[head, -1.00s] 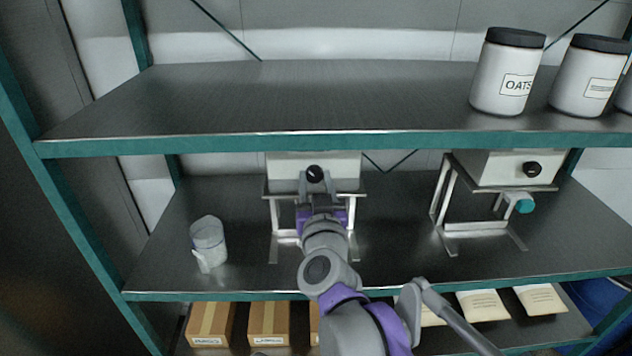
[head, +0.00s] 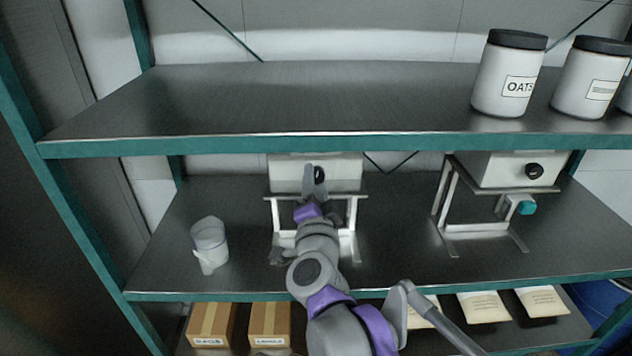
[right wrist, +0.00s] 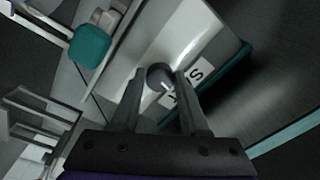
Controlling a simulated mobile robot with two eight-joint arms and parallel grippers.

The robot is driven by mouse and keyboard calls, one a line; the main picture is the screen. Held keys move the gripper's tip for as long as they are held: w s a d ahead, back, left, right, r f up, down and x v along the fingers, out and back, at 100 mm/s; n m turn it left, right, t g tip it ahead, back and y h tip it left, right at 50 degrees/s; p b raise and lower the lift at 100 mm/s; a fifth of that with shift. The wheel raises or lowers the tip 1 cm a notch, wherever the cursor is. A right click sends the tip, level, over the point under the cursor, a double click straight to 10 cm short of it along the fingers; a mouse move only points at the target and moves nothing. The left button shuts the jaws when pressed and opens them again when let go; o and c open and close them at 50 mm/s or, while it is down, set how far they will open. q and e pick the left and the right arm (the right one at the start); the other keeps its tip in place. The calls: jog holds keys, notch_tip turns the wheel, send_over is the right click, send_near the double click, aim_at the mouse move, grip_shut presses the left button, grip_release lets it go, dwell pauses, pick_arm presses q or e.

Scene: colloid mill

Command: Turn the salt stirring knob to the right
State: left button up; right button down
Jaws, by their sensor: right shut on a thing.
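The salt stirring knob (head: 320,174) is a round black knob on the front of the middle white hopper box (head: 342,172), on the middle shelf. My right gripper (head: 313,176) reaches up to it, wrist rolled, and its fingers partly cover it. In the right wrist view the knob (right wrist: 160,75) sits between the two fingers of the gripper (right wrist: 160,88), with a pale mark on its face. Behind it is a partly hidden label (right wrist: 190,88) beginning with S. The gripper is shut on the knob. My left gripper is out of view.
A second hopper (head: 508,170) with a black knob and teal-tipped spout stands to the right. A pale cup (head: 209,243) stands at left. The upper shelf edge (head: 300,146) runs close above the knob. Jars, including oats (head: 508,75), stand on the upper shelf.

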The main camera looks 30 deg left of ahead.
jog(key=m, duration=0.5)
jog(key=shift+r, duration=0.1)
jog(key=m, duration=0.4)
jog(key=shift+h+p, duration=0.4)
jog(key=m, duration=0.3)
jog(key=shift+r+m+h, duration=0.1)
jog(key=shift+m+h, duration=0.2)
jog(key=shift+m+p, duration=0.45)
jog(key=shift+m, duration=1.35)
jog(key=shift+c, duration=2.1)
grip_release()
jog(key=b+v, duration=0.1)
jog(key=v, duration=1)
